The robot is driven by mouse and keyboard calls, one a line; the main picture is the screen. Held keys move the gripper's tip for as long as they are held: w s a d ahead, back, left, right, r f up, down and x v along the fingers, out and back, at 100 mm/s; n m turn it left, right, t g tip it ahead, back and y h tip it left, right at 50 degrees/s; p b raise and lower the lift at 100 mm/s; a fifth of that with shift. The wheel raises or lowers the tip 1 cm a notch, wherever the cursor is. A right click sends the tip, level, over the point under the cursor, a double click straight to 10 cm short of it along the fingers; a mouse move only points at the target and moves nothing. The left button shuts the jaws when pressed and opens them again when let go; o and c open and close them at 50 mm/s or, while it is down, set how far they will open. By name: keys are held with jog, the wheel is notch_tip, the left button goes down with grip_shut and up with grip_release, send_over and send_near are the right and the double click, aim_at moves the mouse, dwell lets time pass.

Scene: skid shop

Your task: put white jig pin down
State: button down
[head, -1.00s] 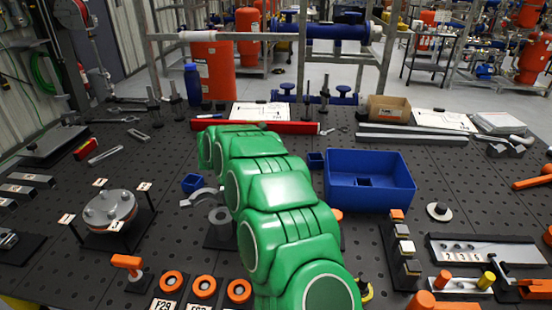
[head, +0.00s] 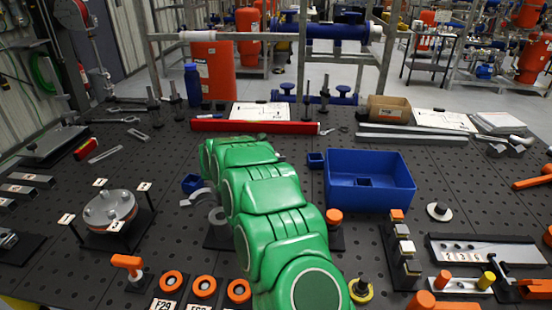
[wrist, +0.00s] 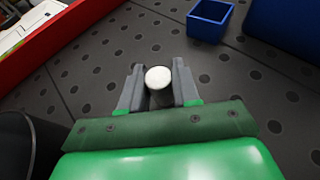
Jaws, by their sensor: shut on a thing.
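The white jig pin shows in the wrist view as a round white top (wrist: 158,77) between the two grey fingers of my gripper (wrist: 158,88). My gripper is shut on it, with a finger on each side. The dark perforated table lies beyond the pin; I cannot tell whether the pin's lower end touches it. In the head view my green arm hides the gripper and the pin.
A small blue bin (head: 316,160) stands beside a large blue bin (head: 370,195). The small one also shows in the wrist view (wrist: 209,22). A red bar (head: 254,126) lies behind the arm.

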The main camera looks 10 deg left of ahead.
jog(key=shift+f, duration=0.15)
jog(key=c, duration=0.8)
grip_release()
jog(key=shift+s+a+r, duration=0.15)
jog(key=shift+r, duration=0.15)
jog(key=v, duration=1.1)
jog(key=shift+s+a+r, duration=0.1)
jog(key=shift+s+r, duration=0.05)
jog(key=shift+s, duration=0.15)
